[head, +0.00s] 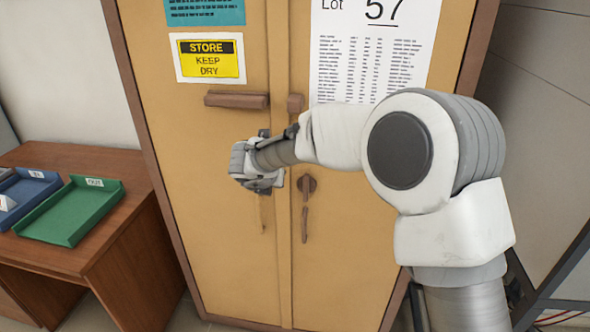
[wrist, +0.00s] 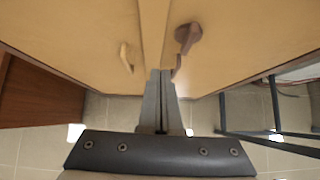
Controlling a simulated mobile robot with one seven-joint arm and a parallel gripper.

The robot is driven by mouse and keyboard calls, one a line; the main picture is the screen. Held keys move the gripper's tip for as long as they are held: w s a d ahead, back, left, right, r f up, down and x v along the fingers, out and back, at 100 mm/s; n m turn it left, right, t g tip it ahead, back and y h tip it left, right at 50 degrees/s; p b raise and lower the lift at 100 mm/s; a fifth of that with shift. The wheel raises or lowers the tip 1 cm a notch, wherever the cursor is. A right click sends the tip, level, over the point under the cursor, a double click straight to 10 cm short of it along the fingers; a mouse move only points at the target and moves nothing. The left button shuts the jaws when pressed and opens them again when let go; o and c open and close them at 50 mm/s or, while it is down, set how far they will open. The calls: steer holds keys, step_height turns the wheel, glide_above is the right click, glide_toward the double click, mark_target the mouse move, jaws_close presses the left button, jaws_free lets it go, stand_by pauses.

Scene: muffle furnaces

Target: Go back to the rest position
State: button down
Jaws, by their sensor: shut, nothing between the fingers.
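My gripper (wrist: 160,105) is shut and empty, its two fingers together and pointing away in the wrist view. In the head view the arm reaches across to the left, and the gripper's end is in front of the yellow two-door cabinet (head: 225,275). Its fingertips are hidden in the head view. Whether it touches the cabinet cannot be told. Both cabinet doors look closed. A dark knob with a handle (head: 306,187) is on the right door, just right of the gripper; it also shows in the wrist view (wrist: 188,36).
A brown desk (head: 105,235) at the left holds a green tray (head: 70,228) and a blue tray (head: 28,190). A dark metal frame (head: 560,270) stands at the right. Horizontal bars (head: 237,100) and signs are on the cabinet's upper part. Floor shows below the cabinet.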

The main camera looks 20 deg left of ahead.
steer(key=w+d+r+n+t+y, duration=0.1)
steer(key=d+r+n+y, duration=0.15)
steer(key=r+n, duration=0.35)
steer(key=w+d+r+n+t+y, duration=0.1)
steer(key=d+r+n+t, duration=0.15)
steer(key=r, duration=0.55)
steer(key=s+d+r+n+y, duration=0.2)
steer(key=s+d+r+n, duration=0.35)
steer(key=n, duration=0.35)
steer(key=s+d+f+n+g+h, duration=0.3)
steer(key=s+d+n, duration=0.5)
steer(key=s+d, duration=0.5)
steer(key=s+d+f+n+g+h, duration=0.3)
steer(key=s+d+n, duration=0.6)
steer(key=s+d, duration=0.4)
step_height(320, 180, down, 3)
steer(key=d+g, duration=0.1)
steer(key=d, duration=0.1)
steer(key=shift+s+d+r, duration=0.15)
steer(key=shift+s+d, duration=0.25)
steer(key=shift+h, duration=0.25)
